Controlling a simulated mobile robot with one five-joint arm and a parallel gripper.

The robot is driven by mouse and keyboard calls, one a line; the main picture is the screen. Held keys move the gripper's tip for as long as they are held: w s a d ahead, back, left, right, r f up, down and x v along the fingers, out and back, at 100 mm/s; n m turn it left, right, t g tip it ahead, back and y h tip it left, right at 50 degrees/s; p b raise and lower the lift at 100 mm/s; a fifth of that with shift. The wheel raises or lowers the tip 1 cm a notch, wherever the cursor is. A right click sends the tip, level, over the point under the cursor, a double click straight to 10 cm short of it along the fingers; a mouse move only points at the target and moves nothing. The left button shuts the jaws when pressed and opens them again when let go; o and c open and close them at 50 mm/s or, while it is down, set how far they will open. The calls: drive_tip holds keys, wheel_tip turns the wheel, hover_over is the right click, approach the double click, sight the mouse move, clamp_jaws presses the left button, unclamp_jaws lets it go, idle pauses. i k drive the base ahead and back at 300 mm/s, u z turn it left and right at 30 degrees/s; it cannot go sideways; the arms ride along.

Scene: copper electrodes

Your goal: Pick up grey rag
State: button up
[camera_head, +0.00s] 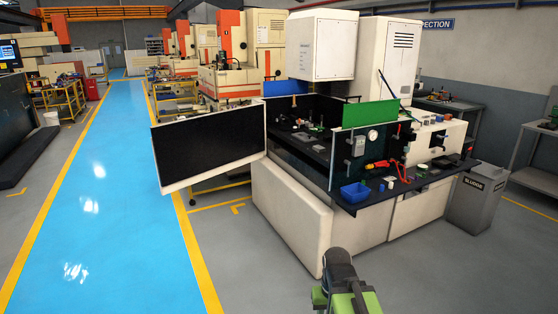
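I cannot pick out a grey rag for certain. A flat greyish item (441,162) lies on the dark shelf (405,187) at the front right of the machine, but it is too small to tell whether it is cloth. Part of my own green and dark arm shows at the bottom, right of centre, on the floor side of the machine and well apart from the shelf. No gripper fingers show.
The shelf also holds a blue bin (354,192), a red-handled tool (377,165) and several small parts. A black door panel (209,139) juts out left. A grey waste bin (475,198) stands right of the machine. The blue walkway (100,200) is clear.

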sight(319, 149)
drive_tip(key=u, duration=0.35)
drive_tip(key=i, duration=5)
drive_tip(key=z, duration=0.1)
